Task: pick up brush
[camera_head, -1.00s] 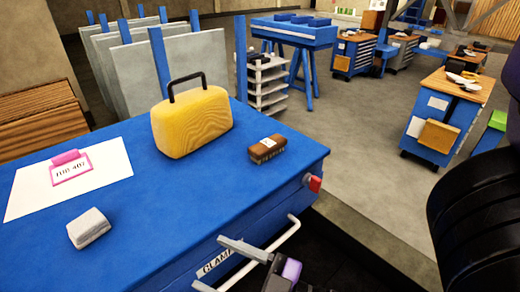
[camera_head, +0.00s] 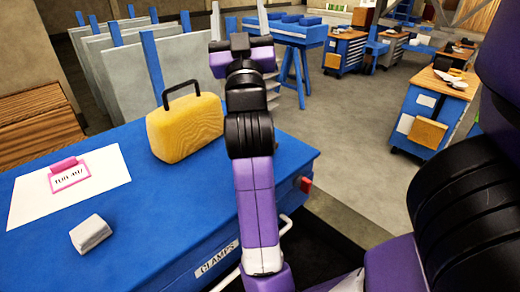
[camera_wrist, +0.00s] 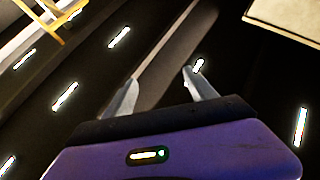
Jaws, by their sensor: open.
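The brush is not visible now. In the earlier head view it is a small brown block with a pale label near the table's right end, and my arm now covers that spot. My gripper (camera_head: 239,20) is raised above the blue table (camera_head: 150,225) at the top of the head view, its fingers pointing up in the picture. In the wrist view my gripper (camera_wrist: 160,76) has its two pale fingers apart with nothing between them.
A yellow case (camera_head: 186,128) with a black handle stands left of my arm. A grey block (camera_head: 90,233) and a white sheet (camera_head: 100,192) with a pink-clipped tag (camera_head: 69,175) lie further left. A red-ended part (camera_head: 306,185) sticks out at the table's right edge.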

